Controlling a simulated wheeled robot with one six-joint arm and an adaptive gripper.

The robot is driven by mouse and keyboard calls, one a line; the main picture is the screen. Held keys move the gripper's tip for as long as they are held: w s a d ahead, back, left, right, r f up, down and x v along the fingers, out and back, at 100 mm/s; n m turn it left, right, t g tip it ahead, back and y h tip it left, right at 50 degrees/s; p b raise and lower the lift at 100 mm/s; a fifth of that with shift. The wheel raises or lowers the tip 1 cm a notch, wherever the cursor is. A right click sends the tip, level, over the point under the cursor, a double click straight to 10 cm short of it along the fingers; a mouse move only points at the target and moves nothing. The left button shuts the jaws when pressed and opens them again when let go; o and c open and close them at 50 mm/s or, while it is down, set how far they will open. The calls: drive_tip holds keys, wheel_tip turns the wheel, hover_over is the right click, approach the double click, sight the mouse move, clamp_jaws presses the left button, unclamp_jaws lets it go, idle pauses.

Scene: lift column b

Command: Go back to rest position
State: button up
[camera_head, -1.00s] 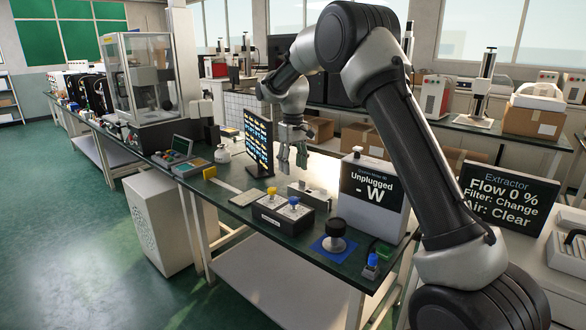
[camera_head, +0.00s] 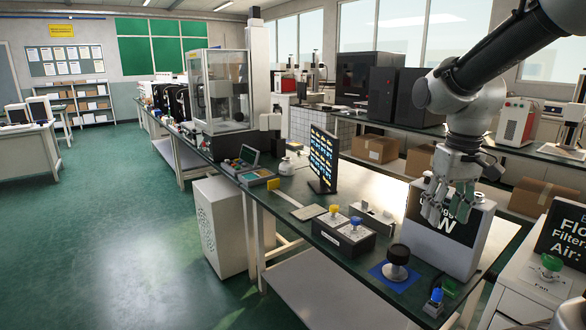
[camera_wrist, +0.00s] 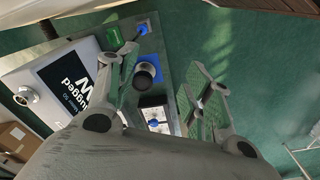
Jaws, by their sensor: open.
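My gripper (camera_head: 450,200) hangs from my arm at the right of the head view, in front of the white power meter box (camera_head: 470,240) with a dark display. Its fingers are apart and nothing is between them. In the wrist view my gripper (camera_wrist: 165,85) shows two spread fingers, with the bench seen through the gap. The meter box (camera_wrist: 65,80) lies to the left of the fingers there. In the head view the fingers overlap the display and hide part of its text; I cannot tell how far they are from it.
A black knob on a blue pad (camera_head: 396,262), a button box with yellow and blue knobs (camera_head: 342,232) and an upright screen (camera_head: 323,160) stand on the bench (camera_head: 300,190). A glass-walled machine (camera_head: 222,90) stands further back. Green floor (camera_head: 110,220) on the left is clear.

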drive_tip(key=s+d+r+t, duration=0.2)
drive_tip(key=s, duration=0.4)
drive_tip(key=s+d+r+m+t, duration=0.1)
drive_tip(key=s+d+r, duration=0.1)
drive_tip(key=s, duration=0.5)
drive_tip(key=shift+s+t, duration=0.15)
drive_tip(key=shift+t, duration=0.25)
